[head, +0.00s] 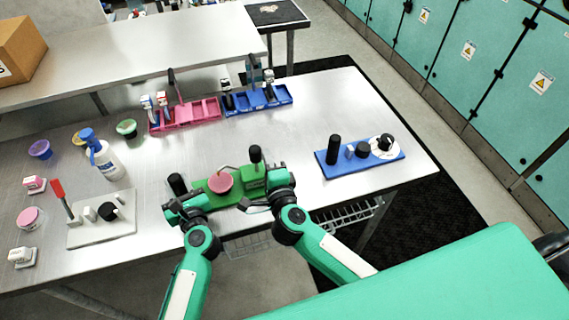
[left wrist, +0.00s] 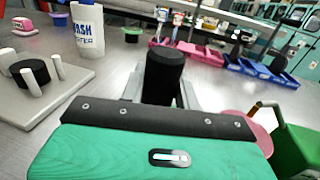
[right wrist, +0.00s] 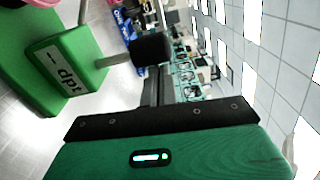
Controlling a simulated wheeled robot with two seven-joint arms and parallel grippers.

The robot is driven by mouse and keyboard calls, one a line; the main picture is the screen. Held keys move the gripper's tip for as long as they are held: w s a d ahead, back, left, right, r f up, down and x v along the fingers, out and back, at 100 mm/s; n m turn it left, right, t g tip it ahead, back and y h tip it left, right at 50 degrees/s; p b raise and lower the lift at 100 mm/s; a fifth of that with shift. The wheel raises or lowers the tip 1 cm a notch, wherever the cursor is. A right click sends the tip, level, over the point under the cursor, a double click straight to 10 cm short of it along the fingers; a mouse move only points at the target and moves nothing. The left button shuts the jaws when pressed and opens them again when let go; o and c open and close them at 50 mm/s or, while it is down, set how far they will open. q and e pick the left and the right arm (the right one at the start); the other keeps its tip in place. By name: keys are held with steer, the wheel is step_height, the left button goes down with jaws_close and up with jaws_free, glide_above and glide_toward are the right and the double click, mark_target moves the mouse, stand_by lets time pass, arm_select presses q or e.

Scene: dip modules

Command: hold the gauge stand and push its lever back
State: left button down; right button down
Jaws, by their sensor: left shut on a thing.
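The gauge stand (head: 222,195) is a green base near the table's front edge, with a pink disc (head: 220,183) and a black post (head: 177,184) at its left end. My left gripper (left wrist: 163,95) is shut on that black post. The lever is a light rod with a black knob (head: 255,153), rising from the green block at the stand's right. The block's label, "1 dpt", and the black knob (right wrist: 152,48) show in the right wrist view. My right gripper (right wrist: 151,90) looks shut and empty, its tips close by the knob; contact is unclear.
A blue stand (head: 360,168) with black posts is to the right. A grey stand (head: 102,232) with a red-handled lever, a white bottle (head: 108,160) and small cups are left. Pink (head: 185,114) and blue (head: 258,99) trays stand behind. The table between is clear.

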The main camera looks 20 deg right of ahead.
stand_by(0.4)
steer(key=s+d, duration=0.3)
steer(key=s, duration=0.8)
steer(key=shift+d, duration=0.3)
arm_select(q)
steer(key=c, duration=0.9)
jaws_free()
steer(key=shift+c, duration=0.2)
